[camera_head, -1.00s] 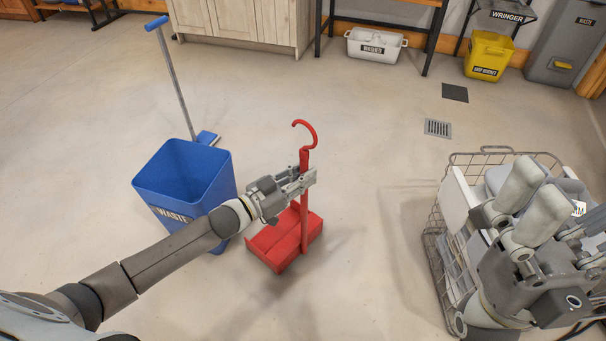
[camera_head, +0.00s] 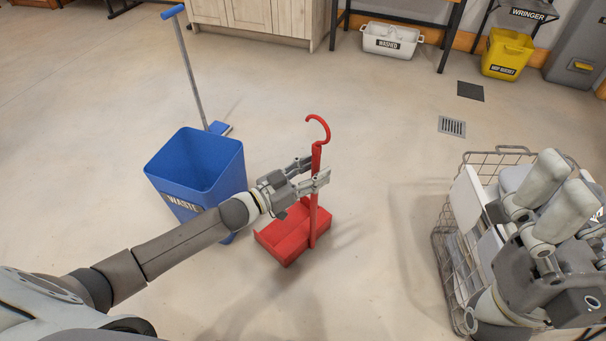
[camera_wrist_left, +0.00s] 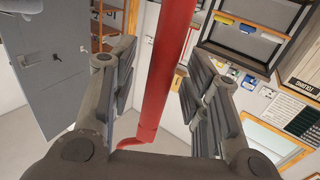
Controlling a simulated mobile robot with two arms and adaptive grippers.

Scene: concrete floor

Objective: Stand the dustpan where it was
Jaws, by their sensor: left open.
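The red dustpan (camera_head: 284,236) stands upright on the concrete floor, its long handle rising to a hooked top. My left gripper (camera_head: 318,178) is open around the upper part of the handle, with a finger on either side. In the left wrist view the red handle (camera_wrist_left: 165,70) runs between the open fingers (camera_wrist_left: 158,95), with gaps visible on both sides.
A blue waste bin (camera_head: 196,165) stands just left of the dustpan, under my left forearm. A blue-handled broom (camera_head: 190,75) stands behind it. The wire basket (camera_head: 450,250) with light panels is at right. Floor between dustpan and basket is clear.

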